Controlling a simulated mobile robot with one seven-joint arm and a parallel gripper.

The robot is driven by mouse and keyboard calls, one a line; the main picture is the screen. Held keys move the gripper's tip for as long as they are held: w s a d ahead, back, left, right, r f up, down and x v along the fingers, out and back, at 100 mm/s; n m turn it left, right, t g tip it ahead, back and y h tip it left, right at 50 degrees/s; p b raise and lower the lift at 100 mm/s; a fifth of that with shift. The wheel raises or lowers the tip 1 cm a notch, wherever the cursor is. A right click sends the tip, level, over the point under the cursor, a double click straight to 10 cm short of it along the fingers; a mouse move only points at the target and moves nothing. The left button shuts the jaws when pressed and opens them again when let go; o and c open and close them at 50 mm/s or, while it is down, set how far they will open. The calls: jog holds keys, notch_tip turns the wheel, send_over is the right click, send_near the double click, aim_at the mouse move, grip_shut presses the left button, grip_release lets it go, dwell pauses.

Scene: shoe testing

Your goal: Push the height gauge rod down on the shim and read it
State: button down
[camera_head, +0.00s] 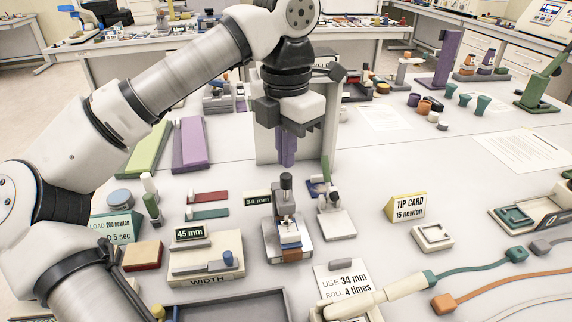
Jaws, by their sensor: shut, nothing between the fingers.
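My gripper (286,160) points straight down with its purple fingers together and nothing between them. Below it stands a small metal stand that looks like the height gauge (273,240), with an upright rod (286,183) capped in dark grey. The fingertips are a little above the rod top in the picture; I cannot tell whether they touch or line up in depth.
Close right of the gauge stands another small device with a pale plate (337,225). A 34 mm label (257,198) lies left, near a 45 mm WIDTH block (207,268). A yellow tip card (405,207) stands right. A pale panel (266,145) rises behind my gripper.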

jog(key=shift+r+p, duration=1)
jog(key=shift+r, duration=0.4)
